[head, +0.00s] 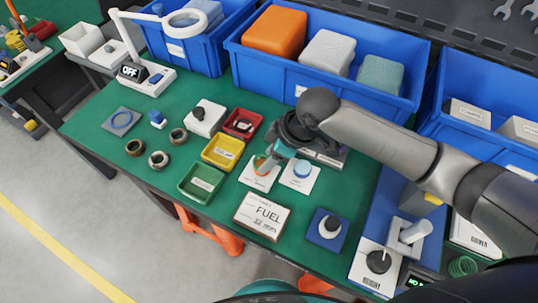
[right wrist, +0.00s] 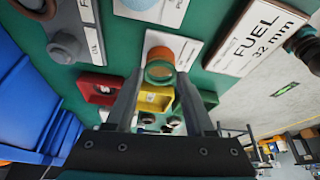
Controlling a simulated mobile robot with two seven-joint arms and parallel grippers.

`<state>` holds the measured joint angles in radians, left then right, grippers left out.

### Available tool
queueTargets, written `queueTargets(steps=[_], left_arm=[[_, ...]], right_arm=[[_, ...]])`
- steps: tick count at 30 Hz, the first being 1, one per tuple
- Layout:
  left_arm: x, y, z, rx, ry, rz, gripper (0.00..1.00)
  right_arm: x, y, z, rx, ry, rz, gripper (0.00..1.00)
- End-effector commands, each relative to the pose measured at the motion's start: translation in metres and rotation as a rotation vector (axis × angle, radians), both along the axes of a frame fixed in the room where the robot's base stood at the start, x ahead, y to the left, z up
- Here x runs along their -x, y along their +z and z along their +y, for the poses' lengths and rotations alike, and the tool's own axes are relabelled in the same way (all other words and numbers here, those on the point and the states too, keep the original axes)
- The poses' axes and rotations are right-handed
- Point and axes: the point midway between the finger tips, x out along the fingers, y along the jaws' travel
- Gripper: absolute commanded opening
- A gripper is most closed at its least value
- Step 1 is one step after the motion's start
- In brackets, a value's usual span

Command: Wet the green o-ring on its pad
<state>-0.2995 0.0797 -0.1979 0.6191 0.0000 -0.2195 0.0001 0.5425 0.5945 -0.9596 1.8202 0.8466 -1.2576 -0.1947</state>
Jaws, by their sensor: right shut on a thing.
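My right gripper (head: 269,160) is low over the table, with its fingers shut on a small orange-and-teal bottle. The bottle (right wrist: 160,68) shows between the fingertips in the right wrist view, at a white card (head: 259,183). I cannot tell whether it touches the card. A blue-looking ring (head: 122,119) lies flat on a grey square pad (head: 108,126) at the table's left. A green ring or coil (head: 463,266) lies at the far right, partly cut off by my arm. I cannot tell which is the named o-ring. My left gripper is not in view.
A FUEL sign (head: 262,215) lies in front. Several metal rings (head: 158,159) sit near the pad. Blue bins (head: 340,85) line the back.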

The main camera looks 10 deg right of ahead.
Motion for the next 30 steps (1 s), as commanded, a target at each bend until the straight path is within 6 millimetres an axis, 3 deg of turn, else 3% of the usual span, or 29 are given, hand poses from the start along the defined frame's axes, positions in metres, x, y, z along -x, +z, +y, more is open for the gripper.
queueTargets(steps=[30], left_arm=[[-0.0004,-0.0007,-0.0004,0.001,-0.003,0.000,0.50]], right_arm=[[0.0002,-0.0071,0.0003,0.000,0.000,0.001,0.23]])
